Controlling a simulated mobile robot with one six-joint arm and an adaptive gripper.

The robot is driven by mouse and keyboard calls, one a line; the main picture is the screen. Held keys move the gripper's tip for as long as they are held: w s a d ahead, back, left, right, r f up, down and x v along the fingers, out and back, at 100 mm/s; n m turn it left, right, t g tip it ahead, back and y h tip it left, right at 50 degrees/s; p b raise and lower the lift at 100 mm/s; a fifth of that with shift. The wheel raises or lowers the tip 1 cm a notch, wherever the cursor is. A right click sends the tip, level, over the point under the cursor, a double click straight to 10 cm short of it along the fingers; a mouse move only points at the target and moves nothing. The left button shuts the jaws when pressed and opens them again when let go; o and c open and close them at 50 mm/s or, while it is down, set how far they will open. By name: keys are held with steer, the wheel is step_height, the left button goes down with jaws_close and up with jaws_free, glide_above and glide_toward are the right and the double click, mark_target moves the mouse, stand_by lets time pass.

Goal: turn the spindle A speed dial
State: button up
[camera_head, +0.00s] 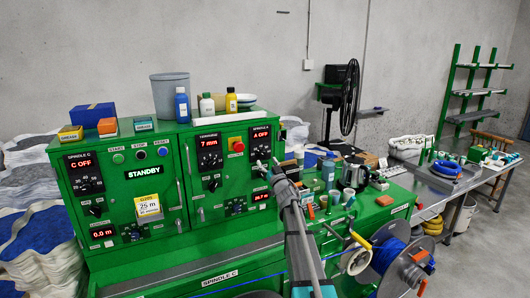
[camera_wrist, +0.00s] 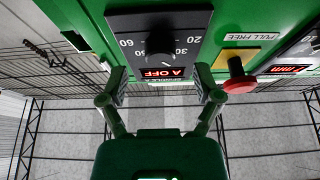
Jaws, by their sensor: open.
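The spindle A panel (camera_head: 261,147) is a black plate on the green cabinet, with a red display reading A OFF. My gripper (camera_head: 268,170) is at the lower part of that panel and hides some of it. In the wrist view the panel appears upside down, with a dark dial (camera_wrist: 158,47) ringed by white numbers. My gripper (camera_wrist: 163,88) is open there, one finger on each side of the A OFF display (camera_wrist: 163,72). Nothing is between the fingers. The dial is beyond the fingertips. I cannot tell whether either finger touches the panel.
A red mushroom button (camera_head: 238,146) is left of the panel; it also shows in the wrist view (camera_wrist: 238,84), close to one finger. Bottles (camera_head: 206,105) and a grey bucket (camera_head: 170,95) stand on the cabinet. A cable reel (camera_head: 388,258) is at lower right.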

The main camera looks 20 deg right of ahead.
mark_target(264, 156)
steer(key=shift+p+x, duration=0.6)
steer(key=shift+x, duration=1.6)
